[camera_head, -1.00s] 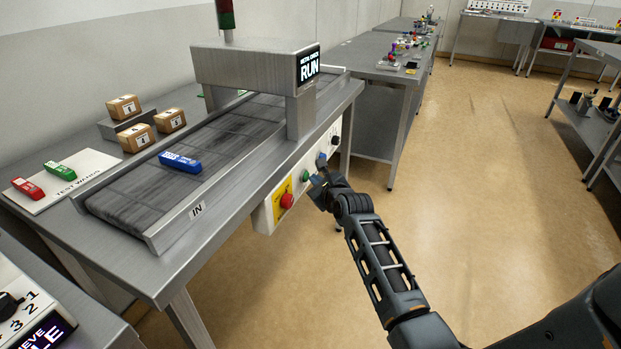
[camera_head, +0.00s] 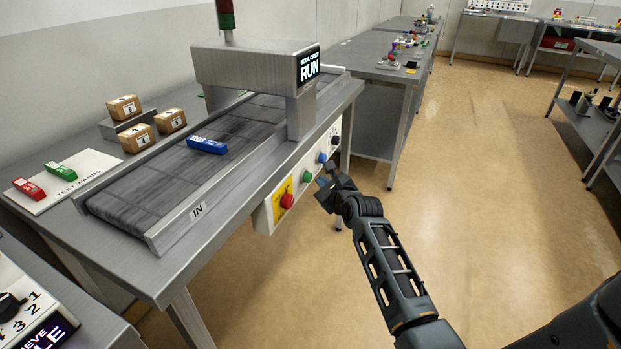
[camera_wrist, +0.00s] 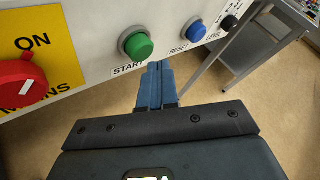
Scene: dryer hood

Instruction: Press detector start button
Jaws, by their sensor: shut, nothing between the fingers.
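The metal detector (camera_head: 255,66) stands over a conveyor belt (camera_head: 150,195), and its screen reads RUN. The green start button (camera_head: 307,177) is on the control panel on the table's front side. In the wrist view the green button (camera_wrist: 138,45) sits above the START label. My gripper (camera_head: 326,178) is shut and empty, just off the panel to the right of the green button in the head view. In the wrist view the gripper's blue fingertips (camera_wrist: 157,68) are below and slightly right of the button, apart from it. A blue wand (camera_head: 207,146) lies on the belt.
A red main switch (camera_head: 287,201), a blue reset button (camera_head: 321,157) and a black level knob (camera_head: 335,140) share the panel. Red and green wands (camera_head: 62,172) and several boxes (camera_head: 138,138) sit behind the belt. Open floor lies to the right.

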